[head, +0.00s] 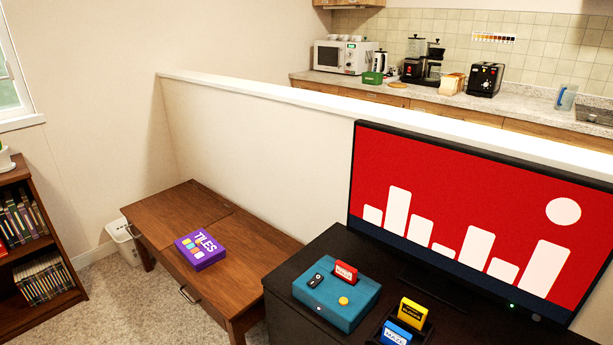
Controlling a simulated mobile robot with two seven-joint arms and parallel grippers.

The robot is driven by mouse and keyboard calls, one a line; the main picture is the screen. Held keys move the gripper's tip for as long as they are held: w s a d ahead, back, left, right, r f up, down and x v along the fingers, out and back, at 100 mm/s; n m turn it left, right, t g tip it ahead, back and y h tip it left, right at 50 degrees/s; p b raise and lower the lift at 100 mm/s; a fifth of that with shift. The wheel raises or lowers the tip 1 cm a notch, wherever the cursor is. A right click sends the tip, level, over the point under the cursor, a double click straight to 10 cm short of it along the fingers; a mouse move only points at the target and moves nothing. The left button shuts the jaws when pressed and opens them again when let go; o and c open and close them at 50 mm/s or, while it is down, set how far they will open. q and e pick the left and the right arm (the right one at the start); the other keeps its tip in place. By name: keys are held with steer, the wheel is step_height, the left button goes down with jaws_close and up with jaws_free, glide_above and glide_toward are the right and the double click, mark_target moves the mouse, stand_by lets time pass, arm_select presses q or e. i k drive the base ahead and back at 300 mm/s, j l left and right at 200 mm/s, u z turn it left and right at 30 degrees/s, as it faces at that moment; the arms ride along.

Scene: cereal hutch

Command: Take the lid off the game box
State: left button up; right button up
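The game box (200,250) is purple, with "TILES" and coloured squares on its top. It lies flat and looks closed on a brown wooden table (245,283), near the table's front edge. The seam between lid and base is too small to make out. Neither of my grippers is in the head view.
A black TV stand (292,322) to the right holds a teal box (345,310), small cartridges and a large TV (480,220). A low wall (260,130) stands behind the table. A bookshelf (30,240) and a white bin (123,240) are left. Carpet (140,305) lies clear in front.

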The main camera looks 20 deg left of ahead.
mark_target(198, 246)
steer(key=u, duration=1.55)
steer(key=i+j+z, duration=0.1)
steer(key=z, duration=1.1)
steer(key=i+j+z, duration=0.15)
steer(key=j+z, duration=1)
steer(key=j, duration=1.3)
steer(key=k+j+z, duration=0.15)
steer(key=j, duration=1.1)
steer(key=z, duration=0.05)
